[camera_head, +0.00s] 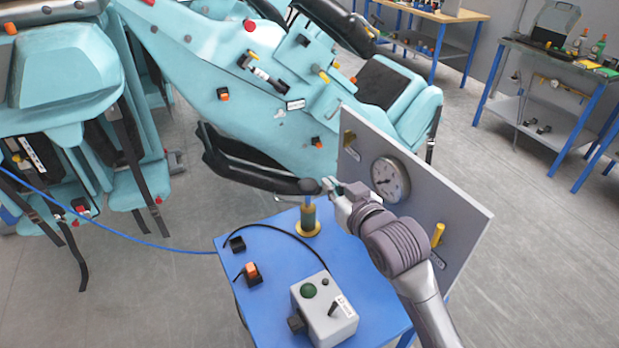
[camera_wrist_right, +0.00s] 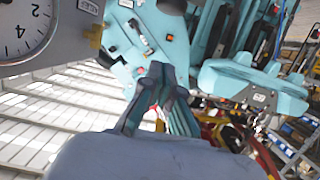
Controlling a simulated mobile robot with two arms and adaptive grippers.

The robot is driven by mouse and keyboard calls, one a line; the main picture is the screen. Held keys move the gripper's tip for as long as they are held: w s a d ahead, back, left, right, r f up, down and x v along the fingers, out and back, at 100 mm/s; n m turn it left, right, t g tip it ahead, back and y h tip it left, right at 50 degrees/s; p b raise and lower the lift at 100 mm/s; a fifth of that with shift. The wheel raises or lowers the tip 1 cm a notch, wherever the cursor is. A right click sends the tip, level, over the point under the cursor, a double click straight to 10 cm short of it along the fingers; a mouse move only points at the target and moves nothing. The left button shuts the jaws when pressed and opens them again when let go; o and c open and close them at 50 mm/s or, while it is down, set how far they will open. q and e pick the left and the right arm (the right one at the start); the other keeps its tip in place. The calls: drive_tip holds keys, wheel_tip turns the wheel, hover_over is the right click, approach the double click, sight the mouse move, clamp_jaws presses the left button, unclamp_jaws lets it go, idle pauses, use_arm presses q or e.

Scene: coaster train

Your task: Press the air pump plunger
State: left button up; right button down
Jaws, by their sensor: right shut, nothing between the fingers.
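In the right wrist view the shut fingers (camera_wrist_right: 160,88) show in the middle, and the pump is not visible there. My left gripper is not in view.
A grey panel with a round gauge (camera_head: 390,180) and a yellow handle (camera_head: 438,234) stands right of the pump. A grey control box (camera_head: 324,310) with a green button sits on the blue table (camera_head: 377,300). Teal coaster seats (camera_head: 70,65) and black restraints are behind.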

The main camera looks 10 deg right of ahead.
drive_tip(key=p, duration=0.3)
hover_over(311, 189)
wheel_tip(311, 189, down, 2)
wheel_tip(311, 189, down, 3)
drive_tip(key=shift+w+r, duration=0.1)
drive_tip(key=shift+s+f+p, duration=0.2)
drive_tip(key=shift+f+p, duration=0.15)
drive_tip(key=shift+f, duration=0.45)
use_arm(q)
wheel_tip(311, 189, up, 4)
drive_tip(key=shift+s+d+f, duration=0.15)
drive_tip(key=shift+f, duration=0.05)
use_arm(e)
drive_tip(key=shift+f, duration=0.1)
drive_tip(key=shift+w, duration=0.1)
